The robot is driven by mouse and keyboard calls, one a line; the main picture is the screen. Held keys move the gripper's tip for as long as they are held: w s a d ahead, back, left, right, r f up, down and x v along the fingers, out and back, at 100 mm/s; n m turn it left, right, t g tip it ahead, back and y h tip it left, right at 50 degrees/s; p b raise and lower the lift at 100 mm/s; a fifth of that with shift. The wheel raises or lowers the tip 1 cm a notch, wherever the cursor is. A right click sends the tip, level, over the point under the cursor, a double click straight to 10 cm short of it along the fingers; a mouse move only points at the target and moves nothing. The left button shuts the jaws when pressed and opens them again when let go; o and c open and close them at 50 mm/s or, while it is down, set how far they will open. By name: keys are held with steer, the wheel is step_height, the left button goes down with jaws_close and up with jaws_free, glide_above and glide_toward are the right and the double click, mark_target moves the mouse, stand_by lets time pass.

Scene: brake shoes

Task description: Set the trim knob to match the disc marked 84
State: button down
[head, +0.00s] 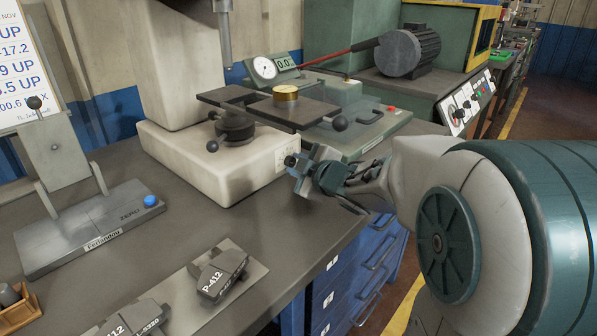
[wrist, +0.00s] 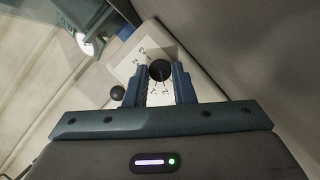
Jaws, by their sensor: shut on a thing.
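The dark round trim knob (wrist: 160,70) sits on a pale plate with printed marks (wrist: 140,62) on the front of the white machine base (head: 222,172). My gripper (head: 298,166) is at the right front of that base. In the wrist view my gripper (wrist: 159,86) has its two fingers on either side of the knob, shut on it. The plate's marks are too small to read surely. A brass disc (head: 286,94) lies on the machine's dark stage (head: 240,98). I cannot read an 84 on it.
A dial gauge with a small display (head: 284,63) stands behind the stage. Ball-ended handles (head: 339,123) stick out from the machine. Brake shoes (head: 222,275) lie on a sheet on the bench front. A tilted fixture (head: 85,225) stands at left. A grey motor (head: 408,52) is at the back.

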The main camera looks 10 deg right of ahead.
stand_by(0.4)
steer(key=c, duration=1.2)
jaws_free()
steer(key=p+v, duration=0.4)
steer(key=v, duration=0.8)
steer(key=shift+s+d+r+p, duration=0.1)
steer(key=shift+s+r+p, duration=0.1)
steer(key=shift+s+p, duration=0.15)
steer(key=shift+s+d, duration=0.15)
steer(key=shift+s, duration=0.35)
